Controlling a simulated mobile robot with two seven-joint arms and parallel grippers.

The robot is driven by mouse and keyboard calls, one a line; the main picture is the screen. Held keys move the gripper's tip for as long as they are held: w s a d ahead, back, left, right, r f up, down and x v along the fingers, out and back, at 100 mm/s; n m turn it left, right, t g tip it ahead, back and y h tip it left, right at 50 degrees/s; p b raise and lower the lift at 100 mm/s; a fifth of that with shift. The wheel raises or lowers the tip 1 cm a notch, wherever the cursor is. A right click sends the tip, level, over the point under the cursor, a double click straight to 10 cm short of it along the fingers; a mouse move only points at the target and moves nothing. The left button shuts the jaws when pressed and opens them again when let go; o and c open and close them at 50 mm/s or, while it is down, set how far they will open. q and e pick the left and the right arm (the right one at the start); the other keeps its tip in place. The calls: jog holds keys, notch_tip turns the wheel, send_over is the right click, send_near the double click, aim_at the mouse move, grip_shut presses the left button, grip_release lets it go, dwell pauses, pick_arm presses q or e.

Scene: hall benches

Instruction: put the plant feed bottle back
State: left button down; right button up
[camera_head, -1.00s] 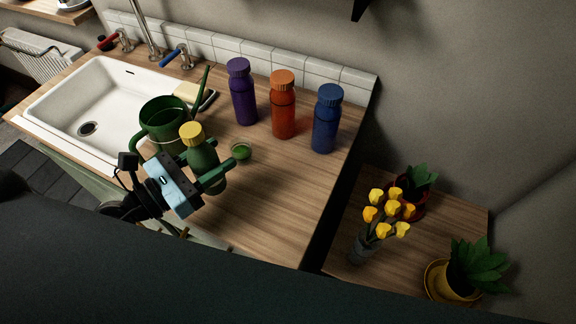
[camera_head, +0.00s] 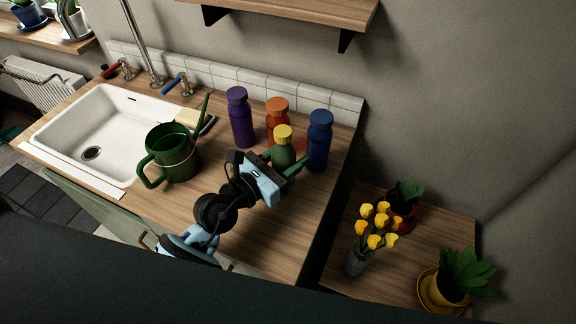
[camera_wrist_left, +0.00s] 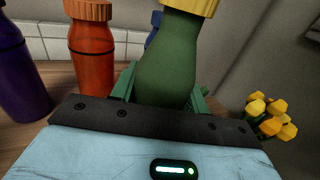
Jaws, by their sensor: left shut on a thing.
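The plant feed bottle, green with a yellow cap (camera_head: 284,152), is between the green fingers of my left gripper (camera_head: 284,163). The gripper is shut on its body and the bottle is about upright. In the head view it is in front of the orange-red bottle (camera_head: 277,107) and just left of the blue bottle (camera_head: 319,142). Whether its base touches the counter is hidden by the gripper. In the left wrist view the green bottle (camera_wrist_left: 168,65) fills the middle, with its cap cut off at the top. My right gripper is not in view.
A purple bottle (camera_head: 240,118) stands left of the orange-red one. A green watering can (camera_head: 172,152) stands beside the white sink (camera_head: 105,130). A wooden shelf (camera_head: 300,12) is above. Potted plants and yellow tulips (camera_head: 375,228) are on the lower surface at right.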

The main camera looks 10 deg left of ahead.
pick_arm(q)
jog(key=shift+f+b, duration=0.75)
jog(key=shift+f, duration=1.15)
jog(key=shift+r, duration=0.15)
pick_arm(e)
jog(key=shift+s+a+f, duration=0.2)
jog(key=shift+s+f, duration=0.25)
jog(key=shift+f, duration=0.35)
pick_arm(q)
jog(key=shift+f, duration=0.2)
jog(key=c, duration=0.7)
grip_release()
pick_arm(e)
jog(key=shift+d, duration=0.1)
pick_arm(q)
jog(key=shift+r, duration=0.1)
